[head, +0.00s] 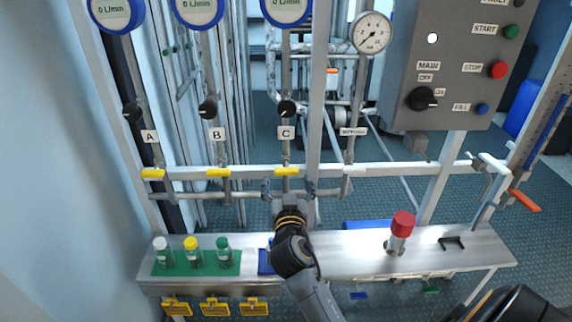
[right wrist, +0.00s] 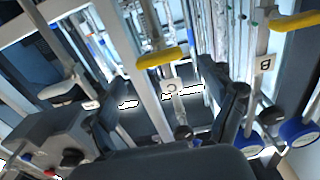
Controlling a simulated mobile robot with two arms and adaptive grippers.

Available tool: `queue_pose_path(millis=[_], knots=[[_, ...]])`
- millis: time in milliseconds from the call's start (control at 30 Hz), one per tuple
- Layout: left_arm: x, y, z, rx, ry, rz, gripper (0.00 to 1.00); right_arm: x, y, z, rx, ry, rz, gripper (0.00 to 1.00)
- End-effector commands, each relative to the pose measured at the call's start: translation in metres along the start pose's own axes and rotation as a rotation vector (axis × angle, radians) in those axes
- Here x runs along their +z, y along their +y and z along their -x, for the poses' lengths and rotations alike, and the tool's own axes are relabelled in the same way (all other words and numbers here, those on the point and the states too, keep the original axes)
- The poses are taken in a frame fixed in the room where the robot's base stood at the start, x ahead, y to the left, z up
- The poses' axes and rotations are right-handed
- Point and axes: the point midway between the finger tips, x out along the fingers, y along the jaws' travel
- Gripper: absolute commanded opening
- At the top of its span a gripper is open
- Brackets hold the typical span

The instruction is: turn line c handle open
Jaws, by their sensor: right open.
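The line C handle (head: 287,171) is a yellow lever lying crosswise on the vertical pipe, below the label C. My right gripper (head: 287,188) is just below it in the head view, its fingers spread open and pointing up toward the pipe. In the right wrist view the yellow handle (right wrist: 160,57) lies ahead, between the directions of the two open fingers, with nothing held. Whether a finger touches the handle or pipe I cannot tell. My left gripper is not in view.
Similar yellow handles sit on line A (head: 153,174) and line B (head: 218,172) to the left. A steel shelf (head: 350,262) below holds several small vials and a red-capped cylinder (head: 401,228). A grey control box (head: 450,60) hangs at upper right.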

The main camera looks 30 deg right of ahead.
Motion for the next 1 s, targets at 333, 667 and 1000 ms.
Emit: queue_pose_path(millis=[333,667,1000], knots=[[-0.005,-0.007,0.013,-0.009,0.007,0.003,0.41,-0.001,0.0,-0.05,0.0,0.001,0.002,0.83],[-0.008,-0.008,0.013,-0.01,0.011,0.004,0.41,0.0,0.0,-0.055,0.0,0.0,0.001,0.83],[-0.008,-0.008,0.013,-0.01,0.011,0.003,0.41,0.001,0.0,-0.055,-0.001,0.0,0.001,0.28]])
